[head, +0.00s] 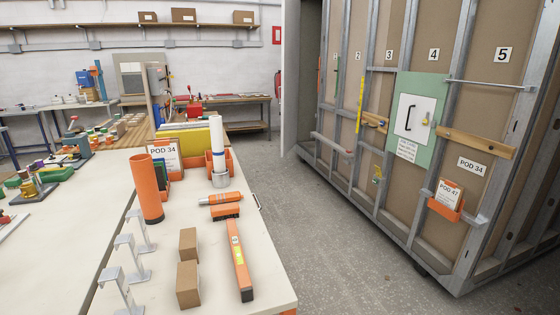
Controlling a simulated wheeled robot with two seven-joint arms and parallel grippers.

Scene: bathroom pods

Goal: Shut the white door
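A tall pale white panel (290,85), which looks like a door standing open, is at the far left end of the framed pod wall (394,130). I see it at a steep angle, and a dark grey gap shows between it and the wall. A small white panel (413,117) with a black handle sits on a green board on the same wall, under number 4. It looks flush with the board. I cannot tell which of the two is the door meant. Neither of my grippers is in view.
A long white workbench (205,255) fills the left and front. It holds an orange tube (147,188), an orange level (239,260) and cardboard boxes (188,285). Clear grey floor (310,220) runs between bench and pod wall. An orange bin (445,208) juts from the wall.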

